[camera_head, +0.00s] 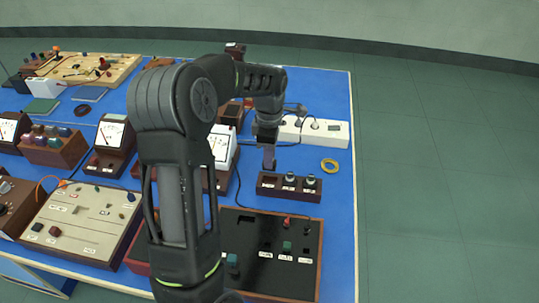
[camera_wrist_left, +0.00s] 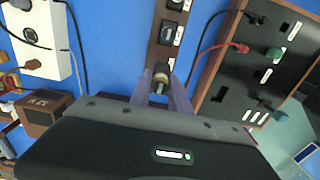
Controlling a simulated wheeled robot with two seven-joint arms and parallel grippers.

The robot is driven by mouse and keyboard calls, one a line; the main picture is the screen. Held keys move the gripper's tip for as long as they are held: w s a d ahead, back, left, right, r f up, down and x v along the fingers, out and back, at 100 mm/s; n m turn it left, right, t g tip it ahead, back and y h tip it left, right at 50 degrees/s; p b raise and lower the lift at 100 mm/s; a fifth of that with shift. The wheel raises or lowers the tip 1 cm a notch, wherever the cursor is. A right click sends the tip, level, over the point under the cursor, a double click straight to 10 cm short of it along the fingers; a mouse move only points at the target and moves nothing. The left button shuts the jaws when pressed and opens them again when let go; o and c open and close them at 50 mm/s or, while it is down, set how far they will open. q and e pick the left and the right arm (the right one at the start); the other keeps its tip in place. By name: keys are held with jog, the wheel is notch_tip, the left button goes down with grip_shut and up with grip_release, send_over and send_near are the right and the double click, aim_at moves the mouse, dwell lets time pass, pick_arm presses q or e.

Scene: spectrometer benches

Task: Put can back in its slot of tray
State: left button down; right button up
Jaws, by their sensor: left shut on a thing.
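The tray (camera_head: 288,195) is a small dark brown block with a row of labelled slots on the blue bench; it also shows in the left wrist view (camera_wrist_left: 157,51). Two dark-topped cans stand in its middle (camera_head: 290,180) and right (camera_head: 310,181) slots. My left gripper (camera_head: 268,160) points down over the tray's left end. In the left wrist view, my left gripper (camera_wrist_left: 163,88) is shut on a can (camera_wrist_left: 160,82) with a brassy, grey end. The can lines up with the tray's near end; whether it touches the slot is hidden. My right gripper is not in view.
A black panel box (camera_head: 270,250) with a red plug and cables stands in front. A white-faced meter (camera_head: 222,147) stands to the left.

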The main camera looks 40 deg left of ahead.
pick_arm(q)
jog(key=shift+f+b, duration=2.2)
jog(key=shift+f, duration=1.1)
jog(key=c, duration=1.1)
grip_release()
jog(key=shift+c, duration=0.2)
notch_tip(320, 180, up, 8)
jog(key=p, duration=0.5)
jog(key=shift+f, duration=0.1)
jog(key=shift+f, duration=0.1)
